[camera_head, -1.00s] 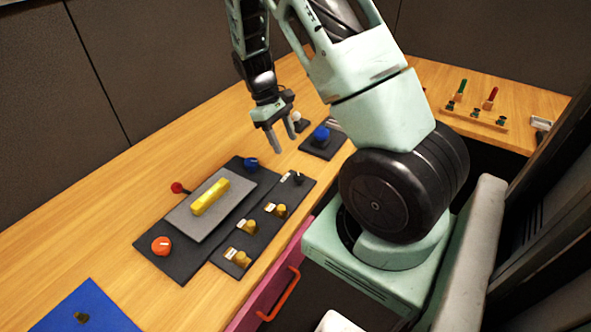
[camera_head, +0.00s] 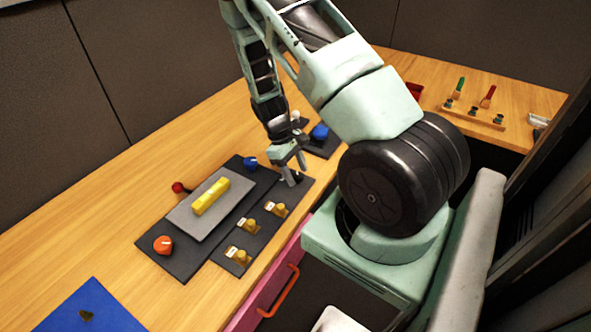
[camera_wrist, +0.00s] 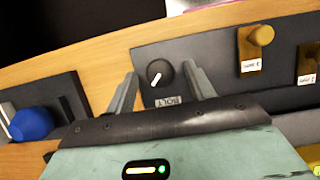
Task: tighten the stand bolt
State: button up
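The stand bolt is a round black knob (camera_wrist: 158,72) with a white mark, above a label reading BOLT in the wrist view. It sits on the dark panel (camera_wrist: 205,62). My gripper (camera_wrist: 163,85) is open, with one finger on each side of the knob in that view. I cannot tell whether the fingers touch it.
Brass knobs (camera_head: 277,209) stand along the same panel. A grey plate with a yellow bar (camera_head: 211,197), an orange knob (camera_head: 163,245), a red ball lever (camera_head: 178,188) and a blue knob (camera_head: 250,163) are to the left. Another blue knob (camera_wrist: 33,124) is nearby.

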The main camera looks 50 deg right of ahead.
jog(key=c, duration=0.9)
jog(key=shift+m, duration=0.4)
jog(key=m+y, duration=0.1)
jog(key=m, duration=0.2)
jog(key=shift+d+m+y, duration=0.2)
jog(key=shift+m+y, duration=0.2)
jog(key=m+t+y+b, duration=0.1)
jog(key=m, duration=0.3)
jog(key=shift+d+m, duration=0.15)
jog(key=shift+m, duration=0.15)
jog(key=m, duration=0.2)
jog(key=m+t+y+b, duration=0.1)
jog(key=m, duration=0.1)
jog(key=shift+s+d+t+y, duration=0.1)
jog(key=shift+s+t+y, duration=0.1)
jog(key=shift+t+y, duration=0.1)
jog(key=m, duration=0.2)
jog(key=m+t+b, duration=0.1)
jog(key=m, duration=0.1)
jog(key=shift+s+t, duration=0.1)
jog(key=shift+t, duration=0.2)
jog(key=shift+d+m, duration=0.1)
jog(key=shift+m, duration=0.4)
